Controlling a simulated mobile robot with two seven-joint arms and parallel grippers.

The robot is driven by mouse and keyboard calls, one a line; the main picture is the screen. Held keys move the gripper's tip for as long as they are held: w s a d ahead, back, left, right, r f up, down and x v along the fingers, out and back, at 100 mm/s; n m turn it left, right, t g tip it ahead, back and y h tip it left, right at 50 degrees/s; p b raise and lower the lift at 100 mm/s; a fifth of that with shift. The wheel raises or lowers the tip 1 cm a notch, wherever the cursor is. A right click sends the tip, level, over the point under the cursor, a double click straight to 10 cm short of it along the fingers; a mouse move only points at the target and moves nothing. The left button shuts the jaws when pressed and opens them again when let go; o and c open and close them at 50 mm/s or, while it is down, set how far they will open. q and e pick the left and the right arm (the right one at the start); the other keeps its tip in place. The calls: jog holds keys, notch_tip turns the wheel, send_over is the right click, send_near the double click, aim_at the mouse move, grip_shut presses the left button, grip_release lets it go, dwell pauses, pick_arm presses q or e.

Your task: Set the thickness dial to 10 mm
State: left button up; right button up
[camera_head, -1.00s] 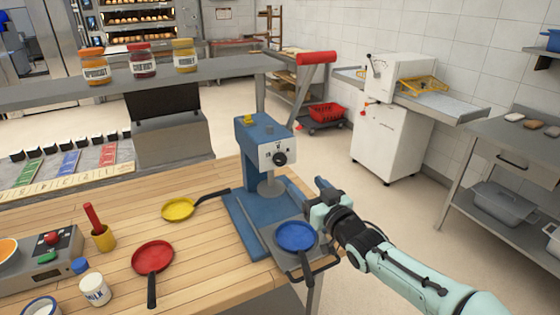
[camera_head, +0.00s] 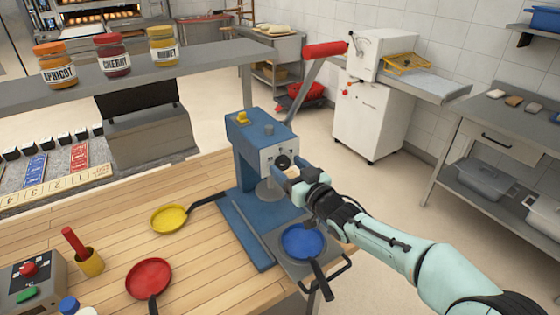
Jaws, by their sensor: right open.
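The blue press machine (camera_head: 242,160) stands on the wooden table's right side. Its black thickness dial (camera_head: 283,161) sits on a pale front plate (camera_head: 270,153); the dial's setting is too small to read. My right gripper (camera_head: 288,174) is open, with its fingers just in front of and below the dial. Whether a finger touches the dial I cannot tell. A long lever with a red handle (camera_head: 324,50) rises from the machine to the upper right. My left gripper is not in view.
A yellow pan (camera_head: 168,219) and a red pan (camera_head: 149,277) lie on the table (camera_head: 205,252) to the left. Jars stand on a shelf (camera_head: 205,75) behind.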

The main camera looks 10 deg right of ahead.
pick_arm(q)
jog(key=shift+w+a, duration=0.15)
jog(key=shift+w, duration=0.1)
pick_arm(e)
jog(key=shift+w, duration=0.25)
jog(key=shift+s, duration=0.1)
jog(key=c, duration=1.1)
jog(key=shift+o, duration=0.2)
